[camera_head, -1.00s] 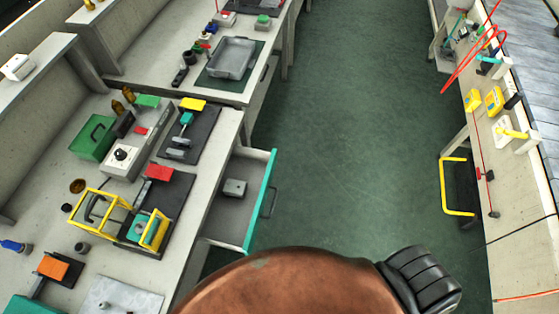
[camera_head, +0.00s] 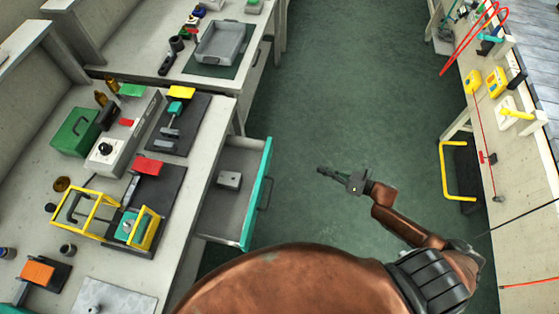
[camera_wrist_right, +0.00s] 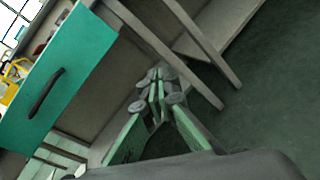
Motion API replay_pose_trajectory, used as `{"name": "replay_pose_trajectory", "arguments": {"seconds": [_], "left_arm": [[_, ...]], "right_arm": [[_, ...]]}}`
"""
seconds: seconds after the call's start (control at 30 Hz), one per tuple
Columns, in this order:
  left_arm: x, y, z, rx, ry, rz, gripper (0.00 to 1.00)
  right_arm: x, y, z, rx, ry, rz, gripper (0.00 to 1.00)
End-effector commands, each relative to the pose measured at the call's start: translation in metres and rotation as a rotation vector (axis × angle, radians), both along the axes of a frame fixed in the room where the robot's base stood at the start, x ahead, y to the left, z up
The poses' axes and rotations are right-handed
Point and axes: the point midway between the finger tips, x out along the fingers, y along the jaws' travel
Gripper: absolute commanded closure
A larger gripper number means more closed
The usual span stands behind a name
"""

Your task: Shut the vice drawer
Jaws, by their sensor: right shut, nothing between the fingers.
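The vice drawer (camera_head: 257,200) has a teal front and a dark handle (camera_head: 264,195). It stands pulled out from the workbench on the left, with a small grey block (camera_head: 229,180) inside. My right gripper (camera_head: 320,171) is shut and empty, over the floor to the right of the drawer front and apart from it. In the right wrist view the teal front (camera_wrist_right: 55,85) and its handle (camera_wrist_right: 46,92) are at the left, and my gripper's fingertips (camera_wrist_right: 155,75) meet near the middle. My left gripper is not in view.
The workbench (camera_head: 190,255) carries a yellow-framed fixture (camera_head: 85,212), a green box (camera_head: 75,132) and a red block (camera_head: 148,165). A second bench (camera_head: 497,190) runs along the right with a yellow rail (camera_head: 445,180). Green floor between the benches is clear.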

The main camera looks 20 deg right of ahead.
Motion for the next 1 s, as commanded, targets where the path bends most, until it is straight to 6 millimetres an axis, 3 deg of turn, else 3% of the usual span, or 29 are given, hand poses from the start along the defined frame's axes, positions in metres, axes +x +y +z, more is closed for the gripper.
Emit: {"name": "replay_pose_trajectory", "arguments": {"seconds": [0.03,0.1,0.2,0.3,0.57,1.0], "left_arm": [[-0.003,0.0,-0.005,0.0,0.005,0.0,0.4],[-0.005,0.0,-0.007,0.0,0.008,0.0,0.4],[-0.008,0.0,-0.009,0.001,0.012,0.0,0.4],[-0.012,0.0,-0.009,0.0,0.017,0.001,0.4],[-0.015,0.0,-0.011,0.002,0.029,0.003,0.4],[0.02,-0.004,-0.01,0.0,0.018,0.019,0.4]], "right_arm": [[0.001,0.015,0.023,-0.068,-0.113,0.092,1.0],[-0.003,0.032,0.051,-0.141,-0.252,0.191,1.0],[-0.01,0.048,0.077,-0.206,-0.396,0.281,1.0],[-0.014,0.058,0.09,-0.236,-0.471,0.325,1.0],[0.001,0.084,0.094,-0.243,-0.495,0.336,1.0],[0.049,0.154,0.093,-0.244,-0.49,0.333,1.0]]}}
